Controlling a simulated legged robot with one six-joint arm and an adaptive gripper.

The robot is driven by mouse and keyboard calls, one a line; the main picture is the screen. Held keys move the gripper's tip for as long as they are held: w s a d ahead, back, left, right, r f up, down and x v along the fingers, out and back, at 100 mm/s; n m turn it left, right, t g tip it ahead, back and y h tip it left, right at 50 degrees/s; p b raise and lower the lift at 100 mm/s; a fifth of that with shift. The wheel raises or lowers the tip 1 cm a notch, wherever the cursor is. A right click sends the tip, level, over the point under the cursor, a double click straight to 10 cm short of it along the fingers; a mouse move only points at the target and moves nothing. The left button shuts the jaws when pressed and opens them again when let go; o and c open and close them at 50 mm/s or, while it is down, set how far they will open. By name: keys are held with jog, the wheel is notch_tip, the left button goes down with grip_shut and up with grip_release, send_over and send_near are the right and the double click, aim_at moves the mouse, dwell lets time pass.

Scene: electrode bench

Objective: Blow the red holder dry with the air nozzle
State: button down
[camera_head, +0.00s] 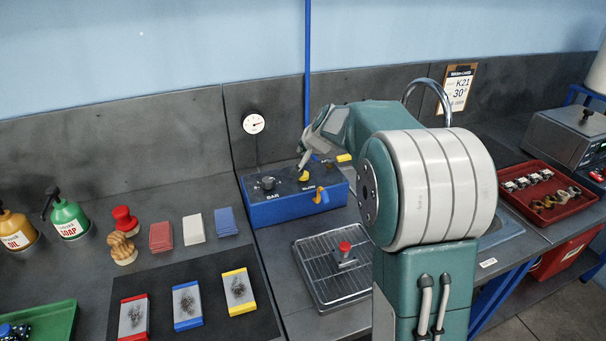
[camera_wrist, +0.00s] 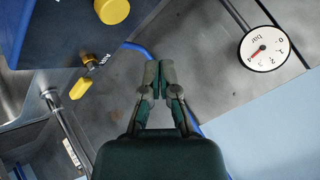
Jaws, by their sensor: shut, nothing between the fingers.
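The red holder (camera_head: 345,246), a small grey block with a red top, stands on a wire rack over a tray (camera_head: 311,279). A blue air box (camera_head: 277,212) stands behind and left of it, its top marked BAR and with a second label too small to read. A brass-coloured fitting (camera_head: 321,196) on its front may be the air nozzle; I cannot tell. A yellow knob (camera_head: 304,176) is on its top, also in the wrist view (camera_wrist: 112,10). My gripper (camera_head: 302,165) is near the box's back edge, away from the holder. Its fingertips (camera_wrist: 160,66) are together and empty.
A yellow lever (camera_head: 344,158) on a brass fitting sits behind the box, beside a blue pipe (camera_head: 308,60). A pressure gauge (camera_head: 253,124) rises at the back left. A red tray (camera_head: 547,191) lies right.

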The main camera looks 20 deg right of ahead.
jog(key=shift+f, duration=2.35)
jog(key=shift+f, duration=0.3)
jog(key=shift+s+f, duration=0.1)
jog(key=shift+f, duration=0.6)
jog(key=shift+r, duration=0.1)
dwell(0.5)
jog(key=shift+r, duration=1)
jog(key=shift+r, duration=0.1)
jog(key=shift+r, duration=2.4)
